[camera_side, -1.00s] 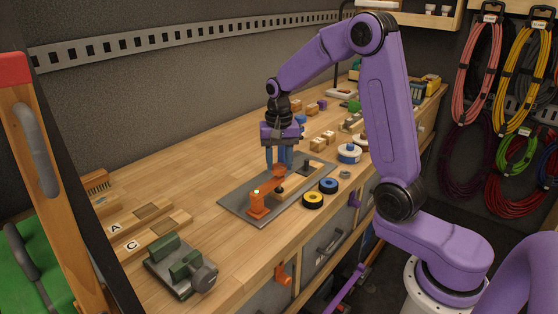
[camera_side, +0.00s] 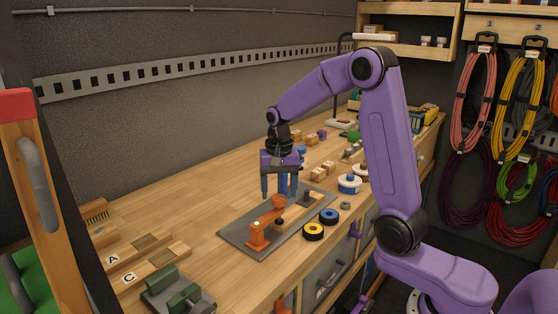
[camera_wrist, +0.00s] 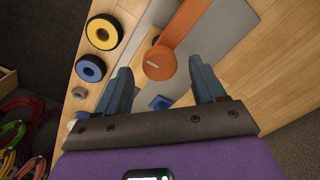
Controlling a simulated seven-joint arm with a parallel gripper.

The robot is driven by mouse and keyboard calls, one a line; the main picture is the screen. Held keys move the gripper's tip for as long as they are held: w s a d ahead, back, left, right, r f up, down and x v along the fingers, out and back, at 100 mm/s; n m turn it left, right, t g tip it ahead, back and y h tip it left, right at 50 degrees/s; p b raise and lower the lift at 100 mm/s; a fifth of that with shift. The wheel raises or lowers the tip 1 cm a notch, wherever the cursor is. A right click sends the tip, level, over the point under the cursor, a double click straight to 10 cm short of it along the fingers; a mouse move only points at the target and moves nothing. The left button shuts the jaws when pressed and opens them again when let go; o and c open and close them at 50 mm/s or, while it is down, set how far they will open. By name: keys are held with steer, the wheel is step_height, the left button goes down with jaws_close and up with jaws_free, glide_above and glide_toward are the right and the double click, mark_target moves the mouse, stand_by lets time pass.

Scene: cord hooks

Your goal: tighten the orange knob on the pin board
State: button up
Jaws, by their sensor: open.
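In the wrist view the knob (camera_wrist: 159,62) is a round orange disc with a pale mark on top. My gripper (camera_side: 280,194) points down over the board with its blue fingers apart and empty. In the wrist view the fingers (camera_wrist: 160,68) lie left and right of the knob, with a gap on each side. I cannot tell whether the tips reach below the knob's top.
A yellow-ringed spool (camera_side: 313,232) and a blue-ringed spool (camera_side: 329,215) lie beside the board's right edge. A white-and-blue reel (camera_side: 349,184) and small wooden blocks (camera_side: 322,172) stand behind. Bare bench lies left of the board.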

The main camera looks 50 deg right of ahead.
mark_target(278, 199)
step_height(278, 199, up, 17)
steer(key=shift+f, duration=0.2)
steer(key=shift+a+f, duration=0.1)
stand_by(0.6)
steer(key=s+a+f+n, duration=0.7)
steer(key=s+a+n, duration=0.3)
steer(key=a, duration=0.1)
steer(key=s+f+n, duration=0.4)
steer(key=s+n, duration=0.1)
steer(key=s, duration=0.5)
steer(key=s+f+n, duration=0.4)
steer(key=s+n, duration=0.2)
steer(key=s, duration=0.4)
steer(key=shift+f+n, duration=0.15)
steer(key=shift+n, duration=0.15)
